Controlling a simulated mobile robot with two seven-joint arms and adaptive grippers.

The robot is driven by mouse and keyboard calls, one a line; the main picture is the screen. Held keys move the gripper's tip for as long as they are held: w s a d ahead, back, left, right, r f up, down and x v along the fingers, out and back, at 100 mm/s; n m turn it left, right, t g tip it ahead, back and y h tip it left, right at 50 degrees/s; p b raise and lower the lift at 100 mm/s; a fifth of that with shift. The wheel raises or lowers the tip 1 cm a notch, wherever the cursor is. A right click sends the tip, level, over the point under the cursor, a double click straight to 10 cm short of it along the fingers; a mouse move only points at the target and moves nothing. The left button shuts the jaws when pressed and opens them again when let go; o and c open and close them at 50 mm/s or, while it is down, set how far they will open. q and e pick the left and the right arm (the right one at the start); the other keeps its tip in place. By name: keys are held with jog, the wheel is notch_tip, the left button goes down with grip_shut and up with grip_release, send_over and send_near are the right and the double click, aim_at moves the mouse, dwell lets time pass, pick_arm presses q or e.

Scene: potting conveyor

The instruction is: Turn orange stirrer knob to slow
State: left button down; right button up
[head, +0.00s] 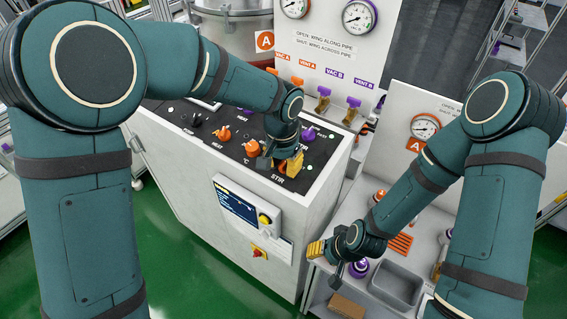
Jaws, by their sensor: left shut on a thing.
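My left gripper (280,161) reaches down onto the black sloping panel (205,120) of the white cabinet, just above the white STIR label. It is shut on the orange stirrer knob there. Its fingers and yellow pad hide most or all of the knob, so I cannot read its pointer or setting. My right gripper (326,263) hangs low at the right, over the front of the lower bench, away from the panel. Its yellow-padded finger and dark finger stand apart, and I see nothing between them.
Orange HEAT (224,133) and °C (252,148) knobs sit left of the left gripper; a purple knob (308,134) sits close on its right. Valve handles and gauges stand behind. A grey tray (398,283) and brown block (347,306) lie near the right gripper. Green floor is clear in front.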

aim_at(282, 166)
pick_arm(q)
jog(key=shift+s+a+f, duration=0.1)
jog(key=shift+s+f, duration=0.1)
jog(key=shift+f, duration=0.05)
jog(key=c, duration=0.6)
grip_release()
jog(key=shift+w+r, duration=0.1)
jog(key=shift+w, duration=0.05)
jog(key=shift+r, duration=0.15)
jog(key=shift+r, duration=0.3)
jog(key=r, duration=1.1)
jog(key=shift+s+a, duration=0.1)
jog(key=shift+s, duration=0.15)
